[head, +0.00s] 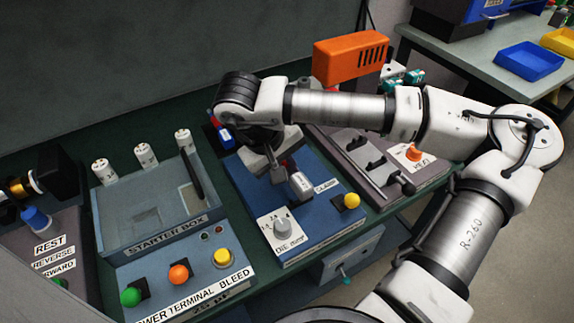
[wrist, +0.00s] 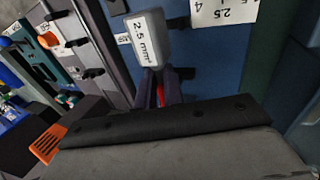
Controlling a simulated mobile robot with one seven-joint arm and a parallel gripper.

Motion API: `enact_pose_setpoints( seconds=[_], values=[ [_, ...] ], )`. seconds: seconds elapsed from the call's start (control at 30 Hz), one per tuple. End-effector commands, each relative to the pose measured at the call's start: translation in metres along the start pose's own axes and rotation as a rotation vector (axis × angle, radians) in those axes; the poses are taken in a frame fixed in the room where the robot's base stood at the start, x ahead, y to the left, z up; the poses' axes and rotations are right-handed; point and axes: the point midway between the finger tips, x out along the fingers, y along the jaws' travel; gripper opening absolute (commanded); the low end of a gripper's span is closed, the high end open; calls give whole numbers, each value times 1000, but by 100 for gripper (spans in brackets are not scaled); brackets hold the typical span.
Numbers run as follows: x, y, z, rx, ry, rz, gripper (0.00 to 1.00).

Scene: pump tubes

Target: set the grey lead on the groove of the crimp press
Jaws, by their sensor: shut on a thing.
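The grey lead (head: 301,185) shows as a light grey block over the crimp press (head: 245,187). In the wrist view the grey lead (wrist: 148,38) bears the print "2.5 mm²" and stands out past my fingertips. My gripper (head: 276,163) points down over the middle of the blue press and is shut on the lead. In the wrist view my gripper (wrist: 163,82) has its two fingers close together, with a bit of red between them. The groove is hidden behind my gripper and the lead; I cannot tell whether the lead touches the press.
The press has a grey die dial (head: 283,229) and a yellow button (head: 351,201) at its front. The starter box (head: 150,240) stands to its left. A grey panel with black clips (head: 375,165) stands to its right. An orange housing (head: 350,57) is behind.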

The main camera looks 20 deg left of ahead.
Motion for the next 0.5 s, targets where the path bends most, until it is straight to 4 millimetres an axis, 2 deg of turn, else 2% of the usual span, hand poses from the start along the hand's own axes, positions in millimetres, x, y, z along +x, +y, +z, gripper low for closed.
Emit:
enact_pose_setpoints(
  seconds=[0.5],
  values=[
    [28,-12,0,0,0,0,0]
  ],
)
